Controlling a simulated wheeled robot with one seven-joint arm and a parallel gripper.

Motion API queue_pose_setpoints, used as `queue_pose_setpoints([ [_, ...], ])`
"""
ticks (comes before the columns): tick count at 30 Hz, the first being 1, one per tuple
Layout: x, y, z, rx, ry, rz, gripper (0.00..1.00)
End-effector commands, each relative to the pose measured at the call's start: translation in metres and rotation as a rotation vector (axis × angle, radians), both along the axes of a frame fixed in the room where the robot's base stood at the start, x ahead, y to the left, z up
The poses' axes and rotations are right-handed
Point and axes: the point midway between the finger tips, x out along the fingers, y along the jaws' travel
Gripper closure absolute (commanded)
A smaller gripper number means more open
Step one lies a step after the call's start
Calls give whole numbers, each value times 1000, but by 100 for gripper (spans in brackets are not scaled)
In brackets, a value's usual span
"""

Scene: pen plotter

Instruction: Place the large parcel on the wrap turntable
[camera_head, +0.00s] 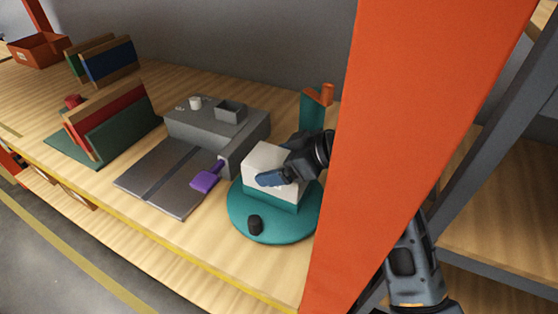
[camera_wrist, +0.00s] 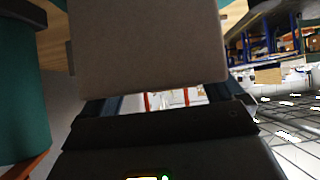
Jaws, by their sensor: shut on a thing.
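The large parcel (camera_head: 272,159) is a pale, boxy block in the head view, above the wrap turntable (camera_head: 262,228). The turntable is a round teal disc with a raised teal block in the middle and a small black knob near its front edge. The parcel appears to sit on or just over that block; I cannot tell whether they touch. My gripper (camera_head: 279,176) comes in from the right and is shut on the parcel, one blue finger across its near side. In the wrist view the parcel (camera_wrist: 148,45) fills the space between the fingers, hiding what lies beyond.
An orange upright (camera_head: 405,130) stands close on the right, with my arm passing behind it. A teal post with an orange top (camera_head: 313,106) stands behind the turntable. A grey machine (camera_head: 215,125), a flat grey plate (camera_head: 165,180) and a purple scoop-like thing (camera_head: 206,179) lie left.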

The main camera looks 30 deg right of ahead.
Motion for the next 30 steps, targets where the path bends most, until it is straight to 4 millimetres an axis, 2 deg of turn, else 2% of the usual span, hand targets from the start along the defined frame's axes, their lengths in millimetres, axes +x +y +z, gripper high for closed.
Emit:
queue_pose_setpoints([
  [7,0,0,-3,1,-2,-1,60],
  [8,0,0,-2,0,0,0,3],
  [9,0,0,-2,0,0,0,0],
  [20,-4,-4,5,0,-2,-2,0],
  [30,-46,-35,45,-1,-3,-3,0],
])
